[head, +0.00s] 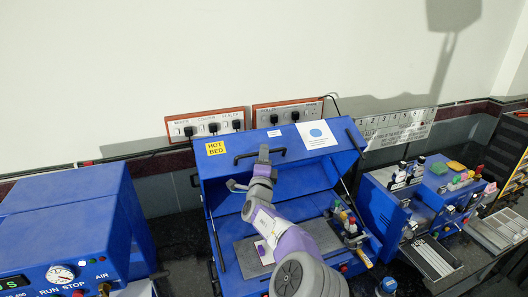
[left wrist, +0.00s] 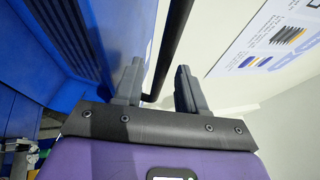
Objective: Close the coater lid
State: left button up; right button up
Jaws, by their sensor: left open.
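The coater is the blue machine in the middle of the head view, and its lid (head: 300,137) stands open, tilted up at the back. A black bar handle (head: 244,158) runs across the lid. My left gripper (head: 262,158) is at this handle, with its jaws open. In the left wrist view the black handle bar (left wrist: 172,42) passes between the two spread fingers (left wrist: 158,88); I cannot tell whether it touches either one. The coater's grey bed (head: 244,262) is partly hidden by my left arm. My right gripper is not in view.
A blue machine with a gauge (head: 62,274) stands at left. Another blue unit (head: 385,212) with coloured items is farther right. Sockets (head: 208,124) are on the wall behind.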

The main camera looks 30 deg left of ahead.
pick_arm(q)
jog(key=shift+x, duration=0.95)
grip_shut()
